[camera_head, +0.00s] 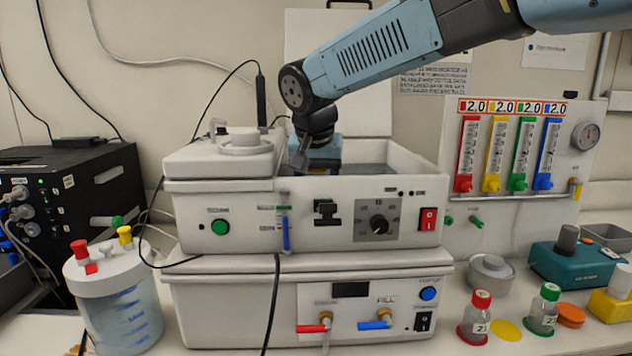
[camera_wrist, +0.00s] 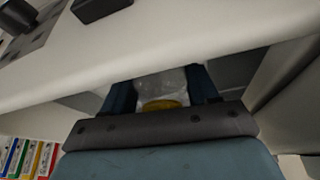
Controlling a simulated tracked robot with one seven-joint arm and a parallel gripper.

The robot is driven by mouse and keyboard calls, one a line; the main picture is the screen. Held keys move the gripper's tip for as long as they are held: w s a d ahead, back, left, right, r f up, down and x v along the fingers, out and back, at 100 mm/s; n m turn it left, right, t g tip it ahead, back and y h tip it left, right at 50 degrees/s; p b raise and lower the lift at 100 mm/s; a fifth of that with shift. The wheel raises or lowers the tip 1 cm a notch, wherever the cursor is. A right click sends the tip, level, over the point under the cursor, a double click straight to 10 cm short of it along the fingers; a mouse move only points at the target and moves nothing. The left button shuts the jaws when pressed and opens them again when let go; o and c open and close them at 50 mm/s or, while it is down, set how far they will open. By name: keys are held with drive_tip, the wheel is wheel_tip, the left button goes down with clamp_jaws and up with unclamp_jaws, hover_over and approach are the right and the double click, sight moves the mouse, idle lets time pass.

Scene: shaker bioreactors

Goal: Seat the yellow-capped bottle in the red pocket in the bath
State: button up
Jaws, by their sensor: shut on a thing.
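My gripper (camera_head: 316,168) is at the open bath (camera_head: 425,172), with its end low behind the front wall in the head view. In the wrist view my gripper (camera_wrist: 163,95) is shut on the yellow-capped bottle (camera_wrist: 162,82). The clear body of the bottle and part of its yellow cap (camera_wrist: 165,104) show between the two blue fingers. The head view hides the bottle behind the bath wall and my gripper. The red pocket is not visible in either view, so I cannot tell whether the bottle is in it.
The bath's pale wall (camera_wrist: 130,50) passes close to my fingers. Red-capped (camera_head: 476,318) and green-capped (camera_head: 544,310) bottles stand on the bench at right, beside a yellow disc (camera_head: 507,330). Flow meters (camera_head: 510,150) stand behind.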

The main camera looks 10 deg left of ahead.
drive_tip(key=shift+f, duration=1.7)
drive_tip(key=o, duration=1.1)
drive_tip(key=shift+s+f, duration=0.1)
drive_tip(key=shift+f, duration=0.05)
drive_tip(key=shift+o, duration=0.8)
drive_tip(key=shift+s+r, duration=0.1)
drive_tip(key=shift+r, duration=0.45)
drive_tip(key=v, duration=1.3)
drive_tip(key=shift+r, duration=0.2)
